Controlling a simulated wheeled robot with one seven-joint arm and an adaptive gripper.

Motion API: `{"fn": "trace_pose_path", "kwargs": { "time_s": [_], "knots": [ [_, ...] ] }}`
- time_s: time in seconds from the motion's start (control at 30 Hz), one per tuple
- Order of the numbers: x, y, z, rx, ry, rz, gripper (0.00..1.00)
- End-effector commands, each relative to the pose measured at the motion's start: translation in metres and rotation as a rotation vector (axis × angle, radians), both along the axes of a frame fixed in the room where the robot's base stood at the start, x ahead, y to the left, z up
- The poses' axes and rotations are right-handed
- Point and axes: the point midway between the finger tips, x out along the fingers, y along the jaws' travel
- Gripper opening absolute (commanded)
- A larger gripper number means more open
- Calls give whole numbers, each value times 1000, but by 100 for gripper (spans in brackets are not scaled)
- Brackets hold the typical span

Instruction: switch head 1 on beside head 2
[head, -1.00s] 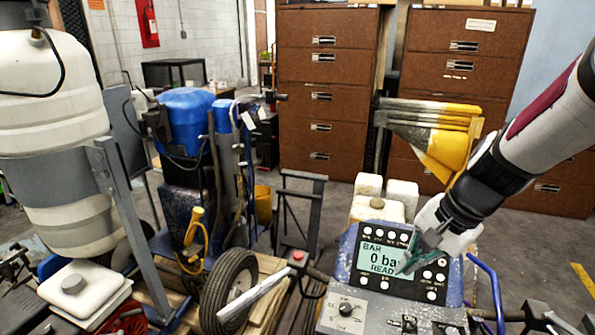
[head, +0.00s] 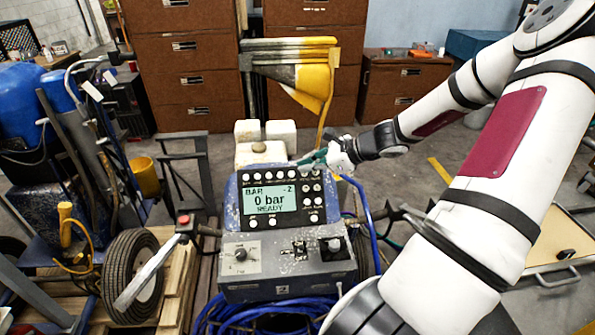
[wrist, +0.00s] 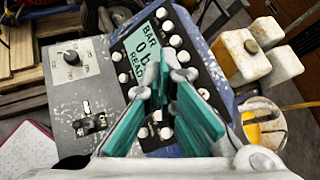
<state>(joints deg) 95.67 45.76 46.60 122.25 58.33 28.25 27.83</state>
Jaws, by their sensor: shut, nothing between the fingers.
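In the wrist view the shut fingers (wrist: 163,75) hide part of the screen (wrist: 145,55) and some buttons. I cannot tell whether they touch anything.
A lower box (head: 285,262) with a knob (head: 240,254) and switches sits below the panel. White containers (head: 262,152) stand behind it, and a yellow flag (head: 312,85) rises there. A wheel (head: 131,275) and a red-topped handle (head: 184,222) are left. Blue hose (head: 240,318) lies below.

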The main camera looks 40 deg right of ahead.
Motion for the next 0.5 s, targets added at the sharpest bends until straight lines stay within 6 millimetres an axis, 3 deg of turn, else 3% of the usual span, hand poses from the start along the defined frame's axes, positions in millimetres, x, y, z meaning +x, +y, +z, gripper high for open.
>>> {"fn": "trace_pose_path", "kwargs": {
  "time_s": [0.13,0.5],
  "knots": [
    [-3,-12,0,38,-13,-53,0],
    [-3,-13,-1,42,-14,-59,0]
  ]
}}
